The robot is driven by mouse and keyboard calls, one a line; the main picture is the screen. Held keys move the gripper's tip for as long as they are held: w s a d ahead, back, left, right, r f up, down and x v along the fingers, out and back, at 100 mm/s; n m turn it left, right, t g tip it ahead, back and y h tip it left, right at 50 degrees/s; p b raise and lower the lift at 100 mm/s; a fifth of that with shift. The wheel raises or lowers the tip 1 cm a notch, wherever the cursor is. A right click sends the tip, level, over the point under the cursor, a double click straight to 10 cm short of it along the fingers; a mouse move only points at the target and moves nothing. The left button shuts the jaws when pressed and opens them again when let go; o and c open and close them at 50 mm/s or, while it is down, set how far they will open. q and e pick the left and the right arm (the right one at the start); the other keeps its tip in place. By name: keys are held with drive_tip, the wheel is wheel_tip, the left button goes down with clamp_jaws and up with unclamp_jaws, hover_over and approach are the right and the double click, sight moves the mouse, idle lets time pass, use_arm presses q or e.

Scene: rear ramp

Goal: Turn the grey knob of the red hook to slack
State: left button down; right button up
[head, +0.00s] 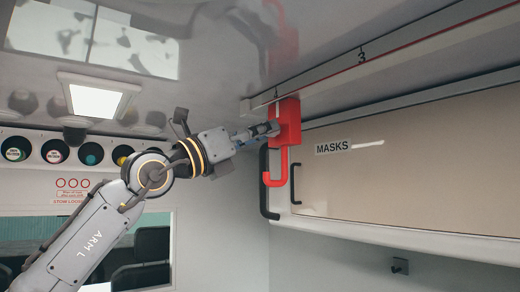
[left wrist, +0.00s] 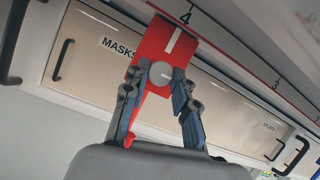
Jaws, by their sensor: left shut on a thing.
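The red hook (head: 289,122) hangs from the ceiling rail, its J-shaped lower end pointing down in front of the cabinet. In the left wrist view the red hook (left wrist: 153,48) has a white stripe on its body above the round grey knob (left wrist: 160,74). My left gripper (head: 272,128) is at the left face of the hook. In the left wrist view my left gripper (left wrist: 161,75) has its blue-padded fingers on both sides of the knob, shut on it. The knob is hidden in the head view. My right gripper is not in view.
The ceiling rail (head: 400,45) with a red line and number marks runs above the hook. The MASKS cabinet (head: 420,160) with black handles is close behind and right of it. A ceiling lamp (head: 96,100) and round coloured holders (head: 55,151) are at left.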

use_arm(q)
drive_tip(key=shift+s+d+r+n+t+y+b, duration=0.1)
drive_tip(key=shift+n+t+y+b, duration=0.35)
drive_tip(key=shift+n+y+b, duration=2.15)
drive_tip(key=shift+s+d+r+n+t+y+b, duration=0.3)
drive_tip(key=shift+n+b, duration=0.95)
drive_tip(key=shift+n, duration=3.15)
drive_tip(key=shift+w+a+f+n+t+y+b, duration=0.15)
drive_tip(key=shift+n+t+y+b, duration=0.4)
drive_tip(key=shift+n+y+b, duration=2)
drive_tip(key=shift+s+r+n+h+p, duration=0.1)
drive_tip(key=shift+n+h+p, duration=0.6)
drive_tip(key=shift+n+h, duration=0.45)
drive_tip(key=c, duration=1.1)
unclamp_jaws()
drive_tip(key=shift+o, duration=0.2)
